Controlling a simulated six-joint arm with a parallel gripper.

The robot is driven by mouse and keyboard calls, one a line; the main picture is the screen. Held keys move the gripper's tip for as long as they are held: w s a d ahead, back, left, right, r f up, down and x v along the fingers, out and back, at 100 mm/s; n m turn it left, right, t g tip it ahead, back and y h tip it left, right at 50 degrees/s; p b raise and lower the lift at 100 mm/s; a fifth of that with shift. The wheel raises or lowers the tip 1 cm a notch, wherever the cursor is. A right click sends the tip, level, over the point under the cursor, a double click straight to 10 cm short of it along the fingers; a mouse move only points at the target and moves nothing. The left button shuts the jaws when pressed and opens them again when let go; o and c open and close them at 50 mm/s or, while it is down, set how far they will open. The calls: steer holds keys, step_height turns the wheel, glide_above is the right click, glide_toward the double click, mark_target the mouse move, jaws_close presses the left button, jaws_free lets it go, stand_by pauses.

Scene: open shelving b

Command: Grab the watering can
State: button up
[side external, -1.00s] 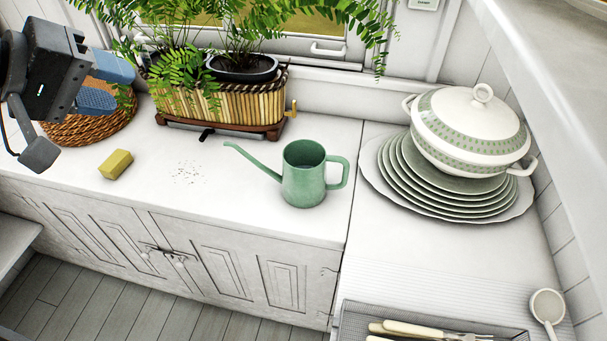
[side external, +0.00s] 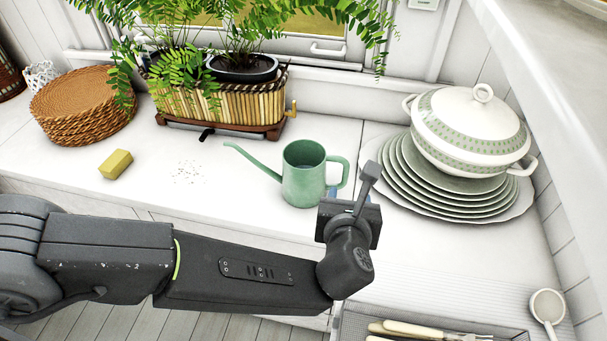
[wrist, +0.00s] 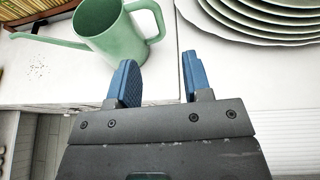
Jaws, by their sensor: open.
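The green watering can (side external: 303,180) stands upright on the white counter, its spout to the left and its loop handle to the right. In the side external view my gripper's fingers are mostly hidden behind my wrist, just right of the can.
A stack of plates (side external: 447,182) with a lidded tureen (side external: 470,125) stands right of the can. A planter with ferns (side external: 220,105) is behind it. A cutlery tray (side external: 430,325) is at the front.

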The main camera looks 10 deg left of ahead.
mark_target(346, 172)
steer(key=x, duration=0.9)
steer(key=f+x, duration=0.1)
steer(key=x, duration=0.3)
steer(key=shift+w+a+f, duration=0.15)
steer(key=shift+a, duration=0.05)
steer(key=shift+c, duration=0.3)
jaws_close()
steer(key=shift+n, duration=0.3)
